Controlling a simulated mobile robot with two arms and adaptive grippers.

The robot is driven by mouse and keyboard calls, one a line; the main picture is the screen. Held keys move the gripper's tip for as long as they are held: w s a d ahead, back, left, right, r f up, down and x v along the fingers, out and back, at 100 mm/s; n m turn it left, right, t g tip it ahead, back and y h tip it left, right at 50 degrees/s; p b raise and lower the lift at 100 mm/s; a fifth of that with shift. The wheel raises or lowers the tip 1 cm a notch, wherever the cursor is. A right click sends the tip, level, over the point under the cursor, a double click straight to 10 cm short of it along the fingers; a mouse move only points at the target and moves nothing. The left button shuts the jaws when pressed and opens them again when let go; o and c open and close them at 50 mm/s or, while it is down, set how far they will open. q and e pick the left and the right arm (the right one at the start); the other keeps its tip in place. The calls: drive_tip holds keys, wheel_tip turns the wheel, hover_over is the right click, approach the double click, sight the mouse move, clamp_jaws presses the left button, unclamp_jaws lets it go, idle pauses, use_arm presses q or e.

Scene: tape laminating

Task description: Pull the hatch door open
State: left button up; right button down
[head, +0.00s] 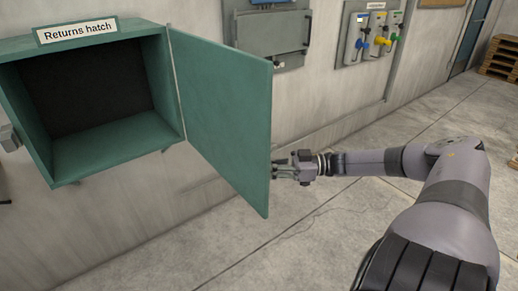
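The returns hatch (112,165) is a green box on the wall at the left of the head view, with its dark inside showing. Its flat green door (222,110) is hinged on the right side and stands wide open, swung out from the wall. My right gripper (279,169) is at the door's free right edge, around mid-height or a little below. Its fingertips reach to that edge; whether they touch it or hold anything behind the door is hidden. No handle shows on the visible face. My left gripper is not in view.
A "Returns hatch" sign (78,31) tops the box. A grey wall panel (273,38) and a board with coloured fittings (374,35) are on the wall behind the door. Wooden pallets (500,58) stand far right. The concrete floor (325,235) is clear below the arm.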

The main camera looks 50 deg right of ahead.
drive_tip(key=shift+f, duration=0.15)
drive_tip(key=c, duration=1.6)
unclamp_jaws()
drive_tip(key=shift+s, duration=0.1)
drive_tip(key=shift+o, duration=0.2)
drive_tip(key=v, duration=1.2)
